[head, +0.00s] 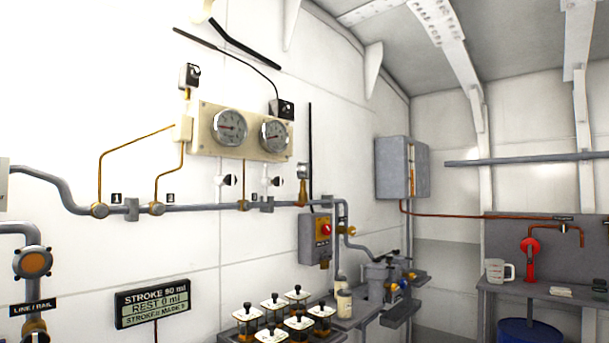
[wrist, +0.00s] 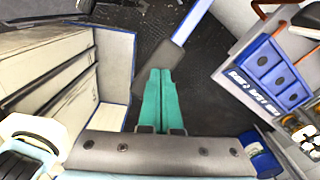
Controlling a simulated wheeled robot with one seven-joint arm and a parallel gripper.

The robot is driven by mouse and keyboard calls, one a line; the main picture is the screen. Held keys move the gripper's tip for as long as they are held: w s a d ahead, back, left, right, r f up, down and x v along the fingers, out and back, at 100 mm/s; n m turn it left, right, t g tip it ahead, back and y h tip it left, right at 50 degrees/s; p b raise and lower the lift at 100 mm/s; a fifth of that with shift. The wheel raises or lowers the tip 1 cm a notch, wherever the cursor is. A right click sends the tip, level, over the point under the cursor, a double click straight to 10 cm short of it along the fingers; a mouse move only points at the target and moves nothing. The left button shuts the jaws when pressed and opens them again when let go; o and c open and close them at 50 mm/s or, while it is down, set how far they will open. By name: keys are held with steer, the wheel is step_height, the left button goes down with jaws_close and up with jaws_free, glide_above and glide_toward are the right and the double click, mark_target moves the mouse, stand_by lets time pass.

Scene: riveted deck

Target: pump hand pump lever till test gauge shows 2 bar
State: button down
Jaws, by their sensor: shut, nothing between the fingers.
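Two round gauges, a left one (head: 230,126) and a right one (head: 274,135), sit on a cream board on the white wall in the head view. Their readings are too small to tell, and I cannot tell which is the test gauge. A grey pump-like assembly (head: 378,275) stands on a low bench right of centre; no lever on it can be made out clearly. A thin upright black bar (head: 310,155) rises above a switch box; I cannot tell if it is a lever. My gripper (wrist: 160,72) shows teal fingers, shut and empty, above the dark floor, apart from the pump.
A stroke display (head: 152,303) hangs at lower left, showing rest 0 ml. The wrist view shows a compartmented blue bin (wrist: 265,75).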

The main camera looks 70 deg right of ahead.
steer(key=shift+f, duration=0.1)
steer(key=shift+f+b, duration=2.65)
steer(key=shift+f, duration=3.2)
step_height(320, 180, up, 12)
steer(key=p, duration=1.1)
steer(key=shift+f, duration=0.1)
steer(key=shift+f+b, duration=2.55)
steer(key=shift+f, duration=3.35)
step_height(320, 180, up, 10)
steer(key=p, duration=0.9)
steer(key=shift+f, duration=0.2)
steer(key=shift+r, duration=1.15)
